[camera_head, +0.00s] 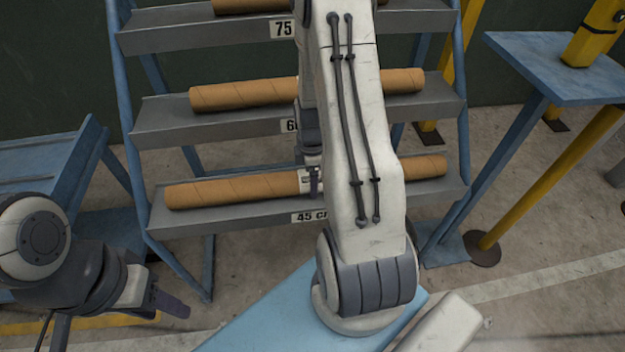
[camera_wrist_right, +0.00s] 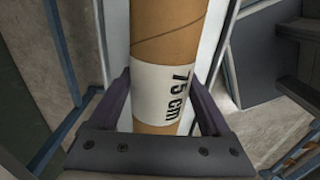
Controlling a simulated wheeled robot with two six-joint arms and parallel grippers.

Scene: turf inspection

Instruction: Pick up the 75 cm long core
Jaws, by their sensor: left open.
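The 75 cm core (camera_head: 232,189) is a long brown cardboard tube lying on the bottom shelf, whose plate reads 45 cm. Its white "75 cm" label shows in the right wrist view, where the core (camera_wrist_right: 165,48) runs between my fingers. My right gripper (camera_head: 312,181) is at the label; its fingers (camera_wrist_right: 163,95) stand open on both sides of the core, with a gap visible at the right. My right arm hides part of the core. My left gripper (camera_head: 160,300) is open and empty at the lower left, away from the rack.
The middle shelf (camera_head: 165,118) bears another core (camera_head: 245,93), and the top shelf (camera_head: 165,38) bears one partly out of view. A blue stand (camera_head: 545,62) with a yellow device (camera_head: 597,32) is at the right. A light blue surface (camera_head: 262,318) lies in front of the rack.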

